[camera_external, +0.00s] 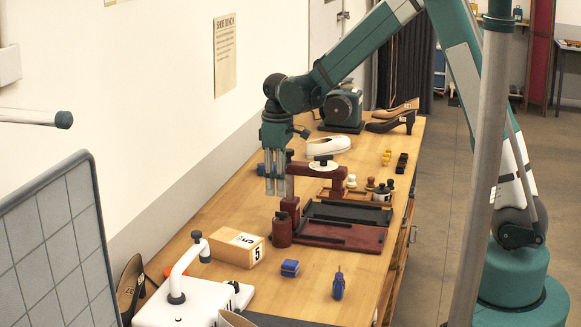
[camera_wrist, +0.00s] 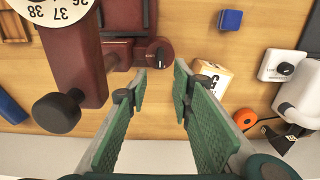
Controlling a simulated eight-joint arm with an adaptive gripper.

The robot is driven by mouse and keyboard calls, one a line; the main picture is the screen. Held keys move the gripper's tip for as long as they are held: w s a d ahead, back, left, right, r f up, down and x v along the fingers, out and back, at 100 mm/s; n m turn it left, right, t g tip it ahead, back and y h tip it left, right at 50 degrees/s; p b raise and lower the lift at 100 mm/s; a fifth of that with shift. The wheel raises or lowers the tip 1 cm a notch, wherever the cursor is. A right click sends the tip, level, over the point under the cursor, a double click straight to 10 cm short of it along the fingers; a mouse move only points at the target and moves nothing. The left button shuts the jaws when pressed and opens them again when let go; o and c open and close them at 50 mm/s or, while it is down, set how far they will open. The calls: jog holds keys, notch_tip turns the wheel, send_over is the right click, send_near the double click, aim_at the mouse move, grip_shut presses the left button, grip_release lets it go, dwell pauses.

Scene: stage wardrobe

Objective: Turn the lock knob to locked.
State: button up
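A dark red shoe-stretching device (camera_external: 340,237) stands on the wooden bench, with a crossbar and a white numbered dial. At its near left corner is a round dark red post with a small black knob (camera_external: 281,215) on top, which I take as the lock knob. In the wrist view this knob (camera_wrist: 158,56) carries a short pale mark; which setting it points to is too small to read. My gripper (camera_external: 274,190) points down above the bench, a little above and behind the knob. In the wrist view my gripper (camera_wrist: 158,82) is open and empty, its green-padded fingers apart from the knob.
A wooden box marked 5 (camera_external: 239,249) lies left of the post. A white unit with a curved handle (camera_external: 188,302) stands in front. The device's crossbar (camera_wrist: 75,50) and a black ball (camera_wrist: 57,113) are left of the fingers.

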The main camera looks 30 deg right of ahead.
aim_at(282, 216)
jog(key=shift+f, duration=3.85)
grip_shut()
